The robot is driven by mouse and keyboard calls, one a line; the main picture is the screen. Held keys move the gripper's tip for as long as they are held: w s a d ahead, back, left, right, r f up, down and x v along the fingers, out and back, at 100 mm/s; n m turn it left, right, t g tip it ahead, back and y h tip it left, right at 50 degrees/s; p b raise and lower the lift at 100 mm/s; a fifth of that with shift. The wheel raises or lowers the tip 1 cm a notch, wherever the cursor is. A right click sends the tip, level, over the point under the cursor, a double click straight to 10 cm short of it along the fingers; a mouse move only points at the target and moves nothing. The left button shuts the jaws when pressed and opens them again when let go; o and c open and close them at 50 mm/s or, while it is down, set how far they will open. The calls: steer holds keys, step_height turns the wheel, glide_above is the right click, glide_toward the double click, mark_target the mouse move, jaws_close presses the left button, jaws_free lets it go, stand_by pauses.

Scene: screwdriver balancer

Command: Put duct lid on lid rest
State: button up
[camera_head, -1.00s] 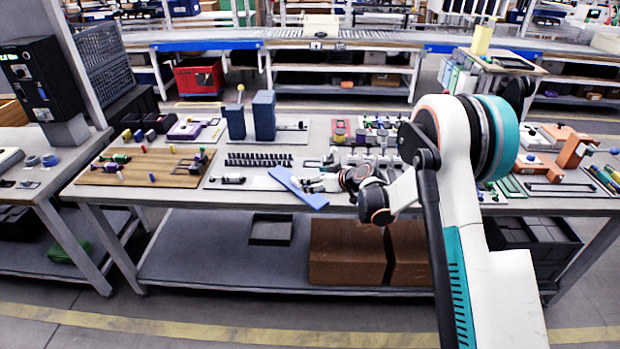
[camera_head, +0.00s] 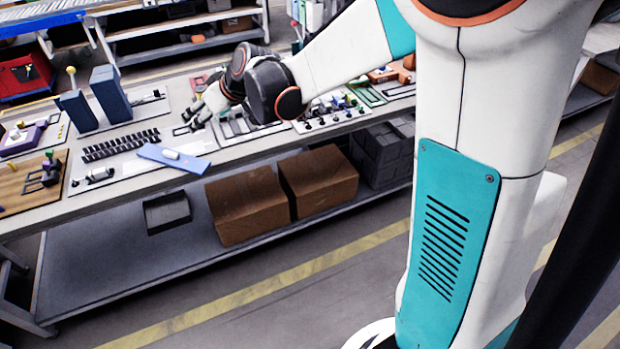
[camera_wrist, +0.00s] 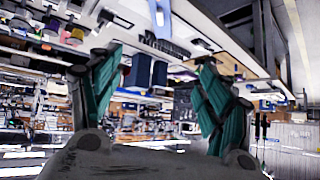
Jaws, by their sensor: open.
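A flat blue bar (camera_head: 172,158) lies at the table's front edge, with a small white piece (camera_head: 170,153) at its middle. I cannot tell for certain whether the bar is the duct lid or its rest. A black comb-like slotted row (camera_head: 120,145) lies just behind and left of it; it also shows in the wrist view (camera_wrist: 165,45). My gripper (camera_head: 197,116) is over the table, right of the slotted row and behind the bar. In the wrist view my gripper (camera_wrist: 162,58) has its two green fingers spread wide, with nothing between them.
Two tall blue blocks (camera_head: 111,93) stand behind the slotted row. A wooden board (camera_head: 30,185) with small parts lies at the left. Panels with knobs (camera_head: 330,108) lie right of my gripper. Brown boxes (camera_head: 248,205) sit on the lower shelf.

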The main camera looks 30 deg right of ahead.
steer(key=s+d+r+m+h, duration=0.1)
steer(key=s+d+r, duration=0.2)
steer(key=s, duration=0.6)
steer(key=s+d+r+m+h, duration=0.2)
steer(key=s+d, duration=0.1)
steer(key=s, duration=0.6)
steer(key=s+d+f+m+h, duration=0.1)
steer(key=s+d, duration=0.1)
steer(key=s, duration=0.5)
steer(key=s+d+f+m+h, duration=0.1)
steer(key=s+d+f, duration=0.1)
steer(key=s, duration=0.6)
steer(key=shift+d+g, duration=0.4)
steer(key=shift+d, duration=0.4)
